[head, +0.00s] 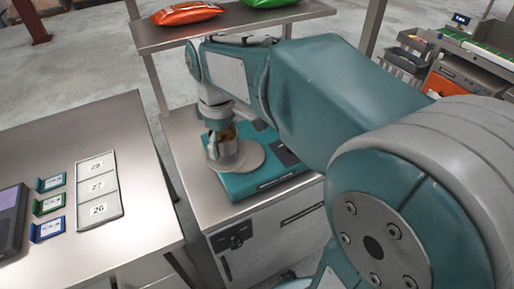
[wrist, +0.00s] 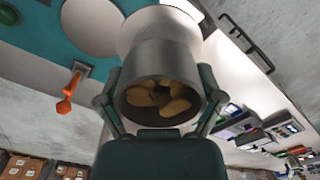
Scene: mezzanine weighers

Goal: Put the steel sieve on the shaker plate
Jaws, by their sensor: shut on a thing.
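The steel sieve (wrist: 160,62) is a short grey cylinder with several yellow-brown lumps inside. My gripper (wrist: 160,102) is shut on it, one finger on each side of its wall. In the head view the sieve (head: 224,154) is upright beneath my wrist, over the left part of the round pale shaker plate (head: 252,157). The plate sits on a teal machine (head: 262,182) on a steel-topped cabinet. My gripper (head: 219,127) is partly hidden by my arm in that view. I cannot tell whether the sieve touches the plate.
A steel table (head: 75,145) on the left holds a numbered tray (head: 99,186), several small coloured cards and a grey device (head: 10,222). A shelf (head: 230,27) above the cabinet carries an orange bag (head: 187,13) and a green bag. A gap separates table and cabinet.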

